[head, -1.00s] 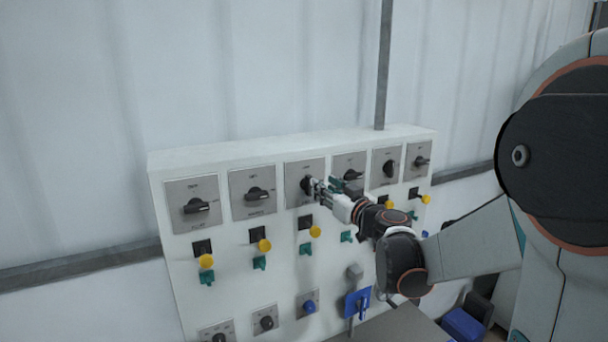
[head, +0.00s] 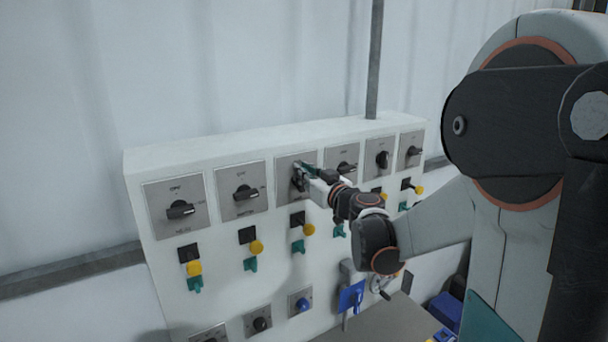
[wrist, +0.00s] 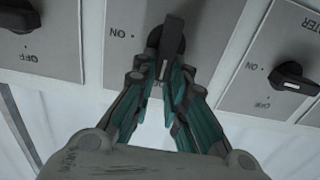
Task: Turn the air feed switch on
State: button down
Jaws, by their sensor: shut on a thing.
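A black rotary switch knob (head: 297,183) sits on the third grey plate from the left in the panel's top row. My gripper (head: 306,173) reaches it from the right and partly covers it. In the wrist view, my gripper (wrist: 164,72) has its teal-lined fingers shut on the lower end of the knob's handle (wrist: 172,34). The handle stands roughly upright in that view, with an upside-down "ON" to its left. The name on this plate is hidden or too small to read, so I cannot tell if it is the air feed switch.
The white panel (head: 226,300) carries similar switches either side, including one at far left (head: 180,209). Yellow knobs (head: 256,247) and teal parts (head: 250,264) are below. A blue part (head: 351,297) hangs low on the panel. A grey surface (head: 385,322) lies below.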

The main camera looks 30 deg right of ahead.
jog(key=shift+d+m, duration=0.1)
jog(key=shift+m, duration=0.3)
jog(key=shift+d+f+m+b, duration=0.5)
jog(key=shift+m+b, duration=1)
jog(key=shift+m, duration=1.35)
jog(key=shift+d+f+m+b, duration=0.45)
jog(key=shift+m+b, duration=1)
jog(key=shift+m, duration=1.45)
jog(key=shift+d+f+m+b, duration=0.5)
jog(key=shift+m+b, duration=1)
jog(key=shift+m, duration=1.35)
jog(key=shift+a+f, duration=0.1)
jog(key=c, duration=1.6)
grip_release()
